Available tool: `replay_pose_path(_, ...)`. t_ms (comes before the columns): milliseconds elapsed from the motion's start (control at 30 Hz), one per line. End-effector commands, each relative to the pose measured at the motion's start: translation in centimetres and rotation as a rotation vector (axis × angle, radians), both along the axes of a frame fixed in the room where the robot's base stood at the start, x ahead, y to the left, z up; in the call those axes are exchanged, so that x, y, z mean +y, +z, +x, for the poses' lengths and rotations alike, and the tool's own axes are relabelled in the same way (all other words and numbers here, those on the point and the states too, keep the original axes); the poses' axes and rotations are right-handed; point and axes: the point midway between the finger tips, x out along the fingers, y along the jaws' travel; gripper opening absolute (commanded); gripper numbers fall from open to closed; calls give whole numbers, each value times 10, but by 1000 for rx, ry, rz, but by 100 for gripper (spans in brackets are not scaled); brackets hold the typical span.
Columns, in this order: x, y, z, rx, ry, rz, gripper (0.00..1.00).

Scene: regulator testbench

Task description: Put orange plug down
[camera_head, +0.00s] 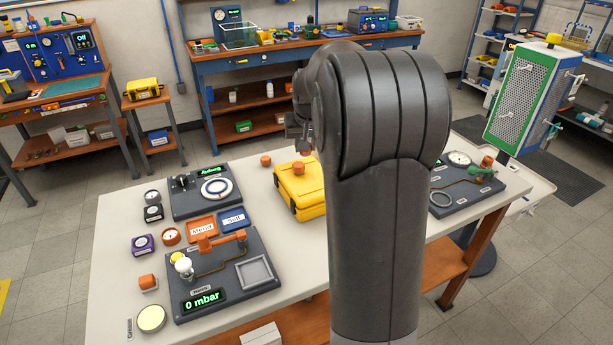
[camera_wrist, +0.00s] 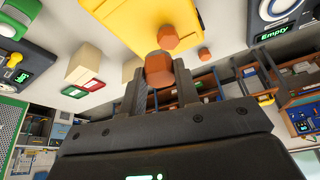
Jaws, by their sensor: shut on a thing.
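In the wrist view my gripper (camera_wrist: 160,80) is shut on an orange plug (camera_wrist: 159,68), held between the fingertips.
The white table (camera_head: 110,240) carries a panel reading 0 mbar (camera_head: 228,285), a panel with a round dial (camera_head: 205,190), an orange tray (camera_head: 202,227) and a blue tray (camera_head: 233,221). Another panel (camera_head: 462,190) stands right of my arm. Small gauges line the left side.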

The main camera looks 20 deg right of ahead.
Motion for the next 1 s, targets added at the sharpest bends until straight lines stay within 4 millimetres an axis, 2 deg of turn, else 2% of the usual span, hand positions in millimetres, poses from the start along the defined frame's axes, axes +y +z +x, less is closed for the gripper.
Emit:
replay_pose_path(33,-22,4,-15,-3,-27,0,7)
replay_pose_path(200,-70,12,-56,-7,-78,-2,7)
replay_pose_path(300,-87,15,-74,-8,-98,-3,7)
replay_pose_path(433,-100,17,-88,-10,-111,-5,7)
replay_pose_path(567,-98,12,-86,-8,-113,-4,7)
replay_pose_path(1000,-38,-43,-16,-9,-113,-5,7)
